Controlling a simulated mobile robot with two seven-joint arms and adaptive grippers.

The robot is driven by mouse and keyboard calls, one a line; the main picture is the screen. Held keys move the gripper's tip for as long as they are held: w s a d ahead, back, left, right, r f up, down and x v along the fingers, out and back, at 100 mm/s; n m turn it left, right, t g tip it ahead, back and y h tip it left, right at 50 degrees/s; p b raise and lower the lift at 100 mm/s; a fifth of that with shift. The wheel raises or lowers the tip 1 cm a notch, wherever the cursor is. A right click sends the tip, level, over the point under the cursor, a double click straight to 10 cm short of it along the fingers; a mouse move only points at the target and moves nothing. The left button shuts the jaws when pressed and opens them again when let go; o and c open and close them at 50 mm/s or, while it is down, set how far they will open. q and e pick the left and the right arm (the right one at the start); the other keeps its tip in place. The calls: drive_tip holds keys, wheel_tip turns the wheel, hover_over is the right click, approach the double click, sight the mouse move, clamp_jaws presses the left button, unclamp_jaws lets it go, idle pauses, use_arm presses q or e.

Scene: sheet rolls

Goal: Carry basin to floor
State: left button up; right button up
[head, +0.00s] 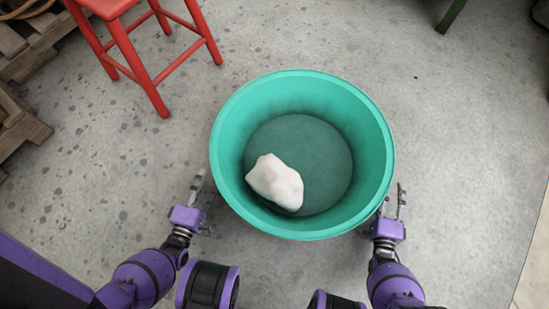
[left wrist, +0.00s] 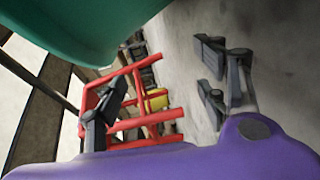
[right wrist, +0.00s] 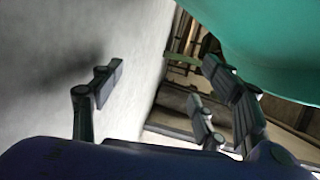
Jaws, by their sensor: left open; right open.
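The teal basin (head: 375,140) is round and upright in the middle of the head view, with a whitish lump (head: 274,183) inside on its bottom. Its outer wall also shows at the top left of the left wrist view (left wrist: 85,25) and the top right of the right wrist view (right wrist: 275,45). My left gripper (head: 204,188) is open beside the basin's left side, apart from the rim. My right gripper (head: 392,200) is open at the lower right, close by the rim. Whether it touches is unclear. The basin's underside is hidden, so I cannot tell what it rests on.
The grey speckled floor (head: 90,190) is clear on both sides of the basin. A red stool (head: 140,60) stands at the upper left. Wooden pallets (head: 22,125) lie along the left edge. A green leg (head: 450,15) shows at the top right.

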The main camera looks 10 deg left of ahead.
drive_tip(key=s, duration=0.3)
drive_tip(key=s+r, duration=0.1)
drive_tip(key=s, duration=0.3)
drive_tip(key=s+r, duration=0.1)
drive_tip(key=s, duration=0.2)
drive_tip(key=shift+s, duration=0.4)
